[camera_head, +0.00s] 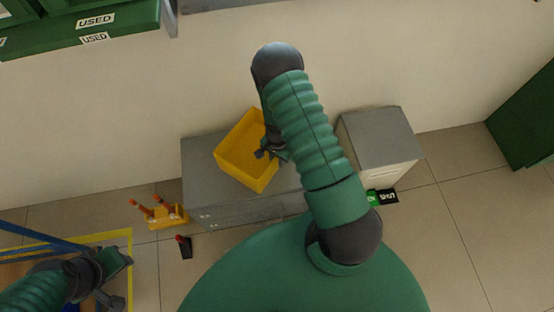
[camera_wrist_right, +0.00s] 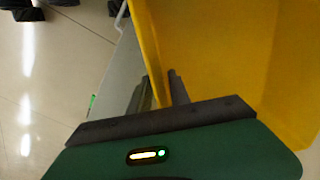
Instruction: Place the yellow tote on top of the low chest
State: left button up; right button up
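The yellow tote (camera_head: 232,150) is an open box, turned at an angle over the grey low chest (camera_head: 200,180) in the head view. The tote's near corner reaches towards the chest's front edge; whether it rests on the lid or hangs just above, I cannot tell. My right gripper (camera_head: 268,152) is at the tote's right side. In the right wrist view, its two fingers (camera_wrist_right: 160,88) stand close on either side of the tote's yellow wall (camera_wrist_right: 225,60), shut on it. My left gripper (camera_head: 118,277) is open and empty at the lower left.
A yellow holder with orange-tipped items (camera_head: 165,213) and a small dark red-topped object (camera_head: 184,246) are left of the chest. Green bins (camera_head: 75,30) are at upper left.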

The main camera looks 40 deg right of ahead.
notch_tip(320, 180, up, 12)
jog(key=p, duration=0.3)
jog(key=s+a+r+n+t, duration=0.1)
jog(key=s+a+r+n, duration=0.1)
jog(key=a+r+n, duration=0.5)
jog(key=s+a+r+n+t, duration=0.1)
jog(key=s+a+r+n, duration=0.2)
jog(key=a+r+n, duration=0.4)
notch_tip(320, 180, up, 5)
jog(key=shift+a+f+n+t, duration=0.2)
jog(key=shift+a+n+t, duration=0.15)
jog(key=shift+n, duration=0.25)
jog(key=shift+a, duration=0.1)
